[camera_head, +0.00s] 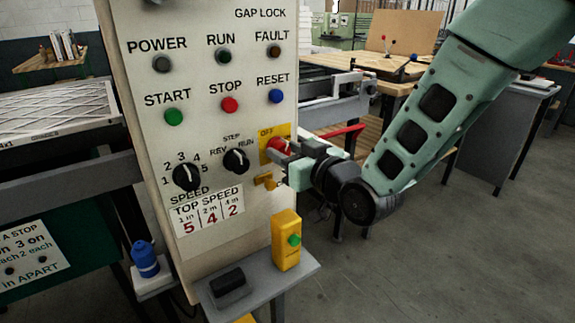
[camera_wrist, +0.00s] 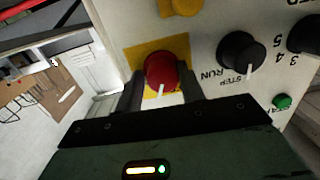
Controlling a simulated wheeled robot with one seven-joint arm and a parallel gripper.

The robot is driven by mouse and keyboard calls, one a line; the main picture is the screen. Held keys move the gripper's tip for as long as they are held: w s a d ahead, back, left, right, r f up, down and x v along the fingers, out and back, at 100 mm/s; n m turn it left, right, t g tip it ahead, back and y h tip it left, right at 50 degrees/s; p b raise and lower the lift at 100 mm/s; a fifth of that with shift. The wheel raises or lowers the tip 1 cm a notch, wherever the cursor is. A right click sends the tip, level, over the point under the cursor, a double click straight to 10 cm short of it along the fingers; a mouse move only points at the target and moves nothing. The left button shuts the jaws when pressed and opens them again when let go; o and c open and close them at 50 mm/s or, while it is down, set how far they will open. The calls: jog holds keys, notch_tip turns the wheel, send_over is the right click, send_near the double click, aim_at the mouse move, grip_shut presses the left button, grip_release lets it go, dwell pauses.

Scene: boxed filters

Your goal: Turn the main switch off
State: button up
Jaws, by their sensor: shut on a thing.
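The main switch is a red rotary knob (camera_head: 279,146) on a yellow plate (camera_head: 266,158) at the right edge of the panel. The word OFF shows on the plate above the knob. In the wrist view the red knob (camera_wrist: 161,72) has a white pointer line and sits between the two dark fingers of my gripper (camera_wrist: 160,90). My gripper (camera_head: 287,160) reaches the panel from the right and is shut on the knob. The fingers partly hide the plate around it.
The panel (camera_head: 215,130) also has a black STEP/RUN knob (camera_head: 236,161), a speed knob (camera_head: 187,177) and several buttons and lamps. A yellow box with a green button (camera_head: 287,240) stands on the ledge below my gripper. Open floor lies to the right.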

jog(key=shift+s+a+f+n+h+b, duration=0.1)
jog(key=shift+a+n+b, duration=0.05)
jog(key=shift+n+b, duration=1.25)
jog(key=shift+s+a+r+n+h+b, duration=0.1)
jog(key=shift+n+b, duration=1.05)
jog(key=shift+n, duration=0.4)
jog(key=shift+s+a+f+n+h+b, duration=0.1)
jog(key=shift+a+n+b, duration=0.05)
jog(key=shift+n+b, duration=1.25)
jog(key=shift+f, duration=0.1)
jog(key=o, duration=0.9)
jog(key=shift+d, duration=0.1)
jog(key=shift+w+r, duration=0.1)
jog(key=shift+r, duration=0.1)
jog(key=b+v, duration=0.1)
jog(key=v, duration=1.1)
jog(key=shift+f+b, duration=0.1)
jog(key=shift+b, duration=0.2)
